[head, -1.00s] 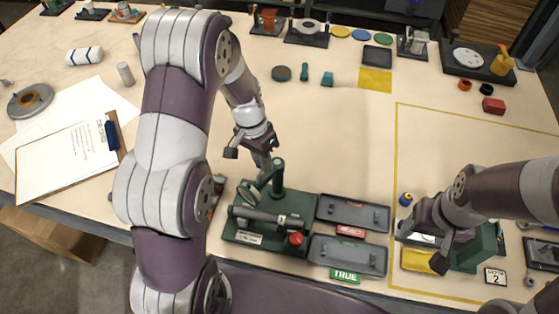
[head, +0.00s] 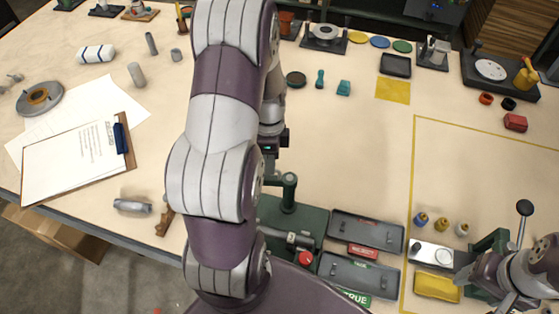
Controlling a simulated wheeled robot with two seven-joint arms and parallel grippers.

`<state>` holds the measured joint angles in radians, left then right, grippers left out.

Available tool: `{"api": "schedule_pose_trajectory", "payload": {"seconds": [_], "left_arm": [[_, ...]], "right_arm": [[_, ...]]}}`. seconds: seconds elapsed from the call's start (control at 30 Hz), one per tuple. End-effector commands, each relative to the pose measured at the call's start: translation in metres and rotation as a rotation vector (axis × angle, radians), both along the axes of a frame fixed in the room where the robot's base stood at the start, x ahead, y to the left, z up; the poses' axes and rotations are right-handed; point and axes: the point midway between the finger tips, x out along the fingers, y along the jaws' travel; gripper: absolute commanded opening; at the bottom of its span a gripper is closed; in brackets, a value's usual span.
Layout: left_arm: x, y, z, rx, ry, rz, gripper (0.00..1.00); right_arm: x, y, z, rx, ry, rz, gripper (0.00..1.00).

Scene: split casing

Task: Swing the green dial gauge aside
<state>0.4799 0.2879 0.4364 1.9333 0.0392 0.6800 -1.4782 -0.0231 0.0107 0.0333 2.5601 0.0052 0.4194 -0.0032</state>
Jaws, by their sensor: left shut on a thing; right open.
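The green dial gauge's post (head: 289,192) stands at the back of the green base (head: 308,218), at the lower middle of the head view. A short green arm reaches left from its top toward my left gripper (head: 269,160). That gripper is shut on the gauge's arm; the grip and dial are largely hidden by my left arm. The gripper lies behind and left of the post. My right gripper (head: 478,275) is open by the right-hand fixture.
Two grey trays, marked REJECT (head: 380,234) and TRUE (head: 350,274), sit right of the base. The right fixture has a black-knobbed lever (head: 524,209) and a yellow tray (head: 437,287). A clipboard (head: 75,160) lies left. The table behind the gauge is mostly clear.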

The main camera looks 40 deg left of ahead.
Motion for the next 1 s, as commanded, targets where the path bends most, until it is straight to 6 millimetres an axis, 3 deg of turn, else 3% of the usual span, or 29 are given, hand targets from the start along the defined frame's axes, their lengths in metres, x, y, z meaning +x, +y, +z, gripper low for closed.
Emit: {"api": "schedule_pose_trajectory", "payload": {"seconds": [0.4,0.87,0.97,1.0], "left_arm": [[0.0052,0.008,0.0027,0.005,-0.009,-0.13,0.0],[0.0055,0.0082,0.0023,0.006,-0.008,-0.143,0.0],[0.0054,0.0081,0.0023,0.005,-0.007,-0.143,0.33],[0.0051,0.0079,0.002,0.005,-0.007,-0.143,0.36]], "right_arm": [[0.0,0.0,0.0059,0.0,0.0,0.0,0.65],[0.0001,0.0,0.0062,0.0,0.0,0.0,0.65],[0.0001,0.0,0.0061,0.0,0.0,0.0,0.65],[0.0001,0.0,0.0061,0.0,0.0,0.0,0.65]]}}
